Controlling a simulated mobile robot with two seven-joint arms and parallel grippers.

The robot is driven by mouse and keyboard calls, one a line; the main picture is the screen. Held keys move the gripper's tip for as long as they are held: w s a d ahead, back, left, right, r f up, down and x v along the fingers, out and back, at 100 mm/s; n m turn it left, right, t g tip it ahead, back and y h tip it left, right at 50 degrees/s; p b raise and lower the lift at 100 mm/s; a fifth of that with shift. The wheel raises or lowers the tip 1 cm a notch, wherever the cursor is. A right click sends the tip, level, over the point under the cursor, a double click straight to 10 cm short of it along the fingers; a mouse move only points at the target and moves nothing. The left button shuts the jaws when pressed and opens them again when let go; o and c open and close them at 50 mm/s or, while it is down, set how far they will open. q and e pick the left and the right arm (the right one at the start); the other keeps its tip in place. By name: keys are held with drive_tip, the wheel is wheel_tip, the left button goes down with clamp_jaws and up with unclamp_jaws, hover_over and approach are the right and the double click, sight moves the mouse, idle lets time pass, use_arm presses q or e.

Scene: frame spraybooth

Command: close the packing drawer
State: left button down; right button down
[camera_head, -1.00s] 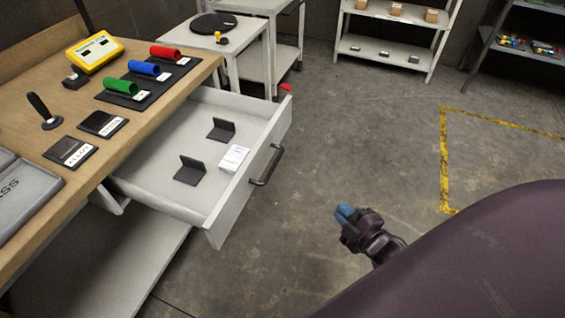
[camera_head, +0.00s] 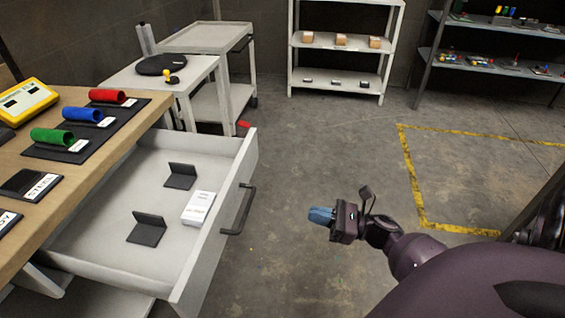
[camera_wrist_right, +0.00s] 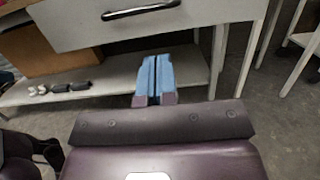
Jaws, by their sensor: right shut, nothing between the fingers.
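The packing drawer (camera_head: 95,262) is pulled out from under the wooden workbench at the left of the head view. Its dark bar handle (camera_head: 239,210) is on the front panel. Inside lie two dark angled pieces (camera_head: 180,176) and a white box or card stack (camera_head: 198,207). My right gripper (camera_head: 320,215) is shut and empty, to the right of the handle and apart from it, with blue fingertips. In the right wrist view the gripper (camera_wrist_right: 154,80) points toward the white drawer front, with the handle (camera_wrist_right: 141,10) above it. My left gripper is not in view.
The workbench top (camera_head: 90,155) holds red, blue and green rolls, a yellow device (camera_head: 26,100) and labelled plates. White carts (camera_head: 208,38) stand behind. A white shelf (camera_head: 340,62) and a dark shelf stand at the back. The floor right of the drawer is clear.

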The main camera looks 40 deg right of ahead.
sight(157, 192)
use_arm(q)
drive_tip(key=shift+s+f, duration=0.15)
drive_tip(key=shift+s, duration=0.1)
use_arm(e)
drive_tip(key=x, duration=1.3)
drive_tip(key=shift+w, duration=0.25)
drive_tip(key=shift+a, duration=0.15)
